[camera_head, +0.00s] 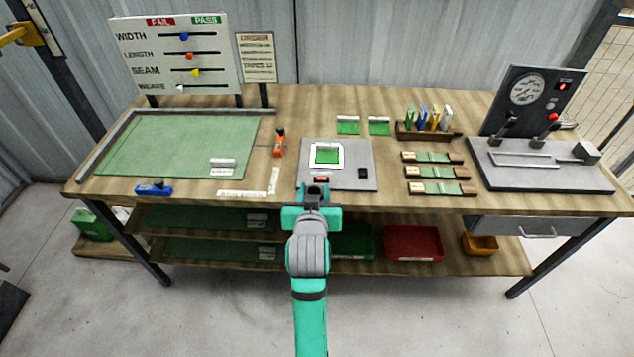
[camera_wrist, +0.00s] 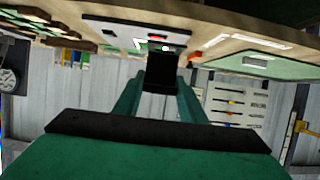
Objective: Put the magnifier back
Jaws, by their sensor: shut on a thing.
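My gripper (camera_head: 316,196) is at the front edge of the bench, just in front of a grey plate (camera_head: 357,183). In the wrist view my gripper (camera_wrist: 161,85) is shut on a small black block between its teal fingers. The black block (camera_wrist: 162,73) looks like the magnifier, but its lens does not show; in the head view it is mostly lost against the gripper. On the grey plate lies a white square frame with a green sample (camera_head: 327,155) in it. A small black item (camera_head: 362,173) sits at the plate's right, and a red mark (camera_head: 320,180) at its front.
Left is a green mat (camera_head: 150,145) with an orange tool (camera_head: 279,142) beside it and a blue tool (camera_head: 153,187) in front. Right are a wooden holder (camera_head: 428,134) with coloured cards, several sample strips (camera_head: 437,173) and a gauge device (camera_head: 540,165). Bins stand below.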

